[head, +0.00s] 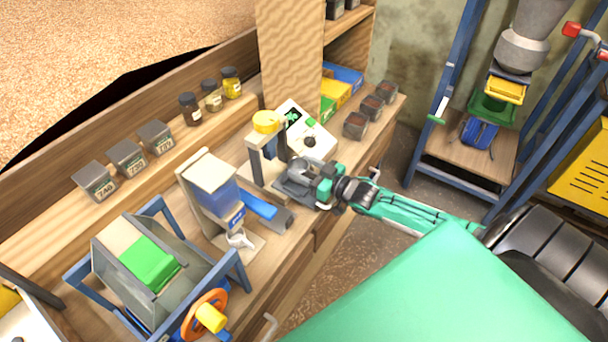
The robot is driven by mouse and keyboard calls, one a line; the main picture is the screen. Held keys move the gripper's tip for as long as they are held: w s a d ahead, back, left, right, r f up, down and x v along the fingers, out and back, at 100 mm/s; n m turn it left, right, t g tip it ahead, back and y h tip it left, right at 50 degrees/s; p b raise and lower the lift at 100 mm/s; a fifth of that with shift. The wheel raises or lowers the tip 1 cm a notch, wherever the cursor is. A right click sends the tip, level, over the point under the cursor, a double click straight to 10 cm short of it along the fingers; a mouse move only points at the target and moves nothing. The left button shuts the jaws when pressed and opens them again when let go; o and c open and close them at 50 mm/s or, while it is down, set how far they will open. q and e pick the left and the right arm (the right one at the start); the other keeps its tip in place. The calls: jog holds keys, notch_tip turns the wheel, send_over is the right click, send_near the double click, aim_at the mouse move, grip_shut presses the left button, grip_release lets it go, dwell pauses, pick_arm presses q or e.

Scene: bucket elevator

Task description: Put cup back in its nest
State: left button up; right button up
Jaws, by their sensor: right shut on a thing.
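My right gripper (292,190) reaches in from the right on its green arm. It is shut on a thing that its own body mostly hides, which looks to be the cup. It is low over the bench, in front of the tabletop instrument (304,130) with a small green display and a dark knob. A post with a yellow cap (266,122) stands just beyond and left of the gripper. I cannot make out the nest. My left gripper is out of view.
A blue and cream hopper unit (212,187) with a blue chute stands left of the gripper. A grey box machine with a green panel (150,262) and orange wheel (205,314) is nearer. Jars (211,96) line the shelf.

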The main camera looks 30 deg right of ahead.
aim_at(307, 189)
notch_tip(307, 189, down, 3)
jog(key=shift+r+p, duration=0.15)
jog(key=shift+p, duration=0.3)
jog(key=shift+f, duration=0.45)
jog(key=o, duration=1.4)
jog(key=shift+f, duration=0.1)
jog(key=shift+s+d, duration=0.2)
jog(key=shift+s, duration=0.35)
jog(key=b+v, duration=0.2)
jog(key=v, duration=0.8)
jog(key=shift+s+d, duration=0.15)
jog(key=shift+s, duration=0.2)
